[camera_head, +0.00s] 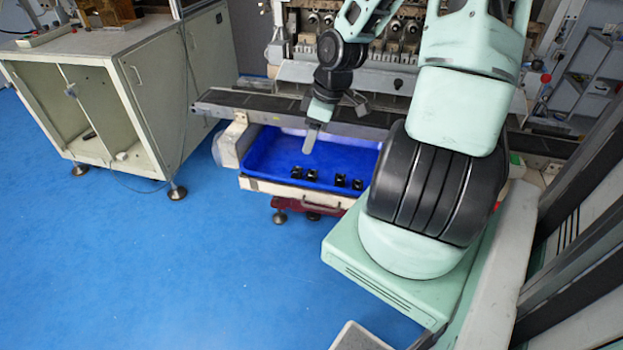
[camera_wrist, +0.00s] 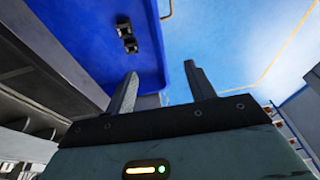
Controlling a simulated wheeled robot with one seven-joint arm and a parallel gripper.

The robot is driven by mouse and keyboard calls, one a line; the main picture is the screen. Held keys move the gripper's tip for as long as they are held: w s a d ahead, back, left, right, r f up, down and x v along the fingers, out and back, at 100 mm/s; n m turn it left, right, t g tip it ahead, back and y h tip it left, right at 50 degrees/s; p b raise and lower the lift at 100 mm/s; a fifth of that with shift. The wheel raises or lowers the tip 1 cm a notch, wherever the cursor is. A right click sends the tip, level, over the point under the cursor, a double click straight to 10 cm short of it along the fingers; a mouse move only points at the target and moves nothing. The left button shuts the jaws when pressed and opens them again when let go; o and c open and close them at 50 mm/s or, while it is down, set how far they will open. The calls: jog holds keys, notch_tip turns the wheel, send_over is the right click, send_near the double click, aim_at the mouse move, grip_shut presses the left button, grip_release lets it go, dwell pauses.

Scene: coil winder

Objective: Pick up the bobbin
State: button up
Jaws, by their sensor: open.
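Several small black bobbins sit in a blue tray (camera_head: 265,160) below the machine's dark rail. From left to right they are a first bobbin (camera_head: 296,172), a second (camera_head: 312,175), a third (camera_head: 340,180) and a fourth (camera_head: 357,184). My gripper (camera_head: 335,130) is above the tray's back part, apart from the bobbins, with its jaws spread and empty. In the wrist view, my gripper (camera_wrist: 160,82) shows two separate fingers with nothing between them. Two bobbins (camera_wrist: 125,30) show at the upper left there, inside the tray's rim (camera_wrist: 157,50).
The machine's long dark rail (camera_head: 255,108) runs behind and above the tray, close to my gripper. A grey cabinet (camera_head: 150,85) stands at the left. Blue floor (camera_head: 180,260) in front of the tray is clear.

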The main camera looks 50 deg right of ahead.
jog(key=s+d+f+t, duration=0.1)
jog(key=s+d+f, duration=0.15)
jog(key=d, duration=0.45)
jog(key=b, duration=0.4)
send_over(314, 172)
jog(key=s, duration=0.3)
jog(key=shift+m+t, duration=0.3)
jog(key=shift+m, duration=0.1)
jog(key=f, duration=0.9)
jog(key=shift+w+f, duration=0.25)
jog(key=shift+f, duration=0.15)
jog(key=shift+x, duration=2.85)
jog(key=shift+d, duration=0.2)
jog(key=c, duration=1)
